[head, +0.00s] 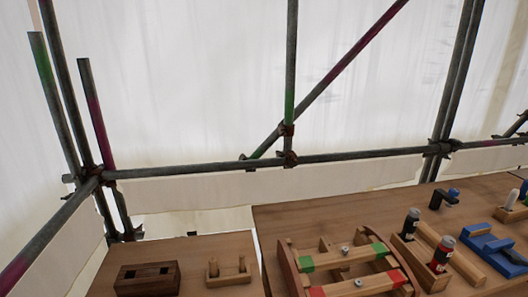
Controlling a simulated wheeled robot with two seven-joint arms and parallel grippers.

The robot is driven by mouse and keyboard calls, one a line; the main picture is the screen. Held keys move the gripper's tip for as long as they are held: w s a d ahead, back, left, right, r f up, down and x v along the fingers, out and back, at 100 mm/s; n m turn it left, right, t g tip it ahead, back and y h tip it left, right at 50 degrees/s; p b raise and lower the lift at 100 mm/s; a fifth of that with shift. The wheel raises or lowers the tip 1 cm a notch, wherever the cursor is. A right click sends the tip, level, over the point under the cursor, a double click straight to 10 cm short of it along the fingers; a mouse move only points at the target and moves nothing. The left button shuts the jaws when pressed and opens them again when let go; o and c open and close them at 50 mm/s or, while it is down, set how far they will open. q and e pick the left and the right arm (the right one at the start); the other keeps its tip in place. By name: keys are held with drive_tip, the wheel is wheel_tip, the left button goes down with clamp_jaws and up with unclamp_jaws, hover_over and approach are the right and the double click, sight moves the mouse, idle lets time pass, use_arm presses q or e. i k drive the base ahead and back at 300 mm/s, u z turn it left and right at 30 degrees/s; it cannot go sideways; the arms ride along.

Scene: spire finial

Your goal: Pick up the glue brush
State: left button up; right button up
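I cannot pick out a glue brush for certain in the head view. A small light wooden holder (229,272) on the left board has two short upright pegs or handles; I cannot tell what they are. Two dark cylinders with labels, one with grey and white (411,224) and one with red (442,254), stand in a wooden rack at the right. A white-topped item (511,199) stands near the right edge, partly among blue parts. Neither of my grippers is in view.
A dark slotted wooden block (147,278) sits on the left board (200,248). A curved wooden frame with green and red marks (345,262) fills the middle. A blue tool (490,244) and a black-and-blue clamp (444,198) lie right. Scaffold poles (220,167) stand behind.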

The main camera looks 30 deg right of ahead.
sight(513, 196)
drive_tip(key=z, duration=3.6)
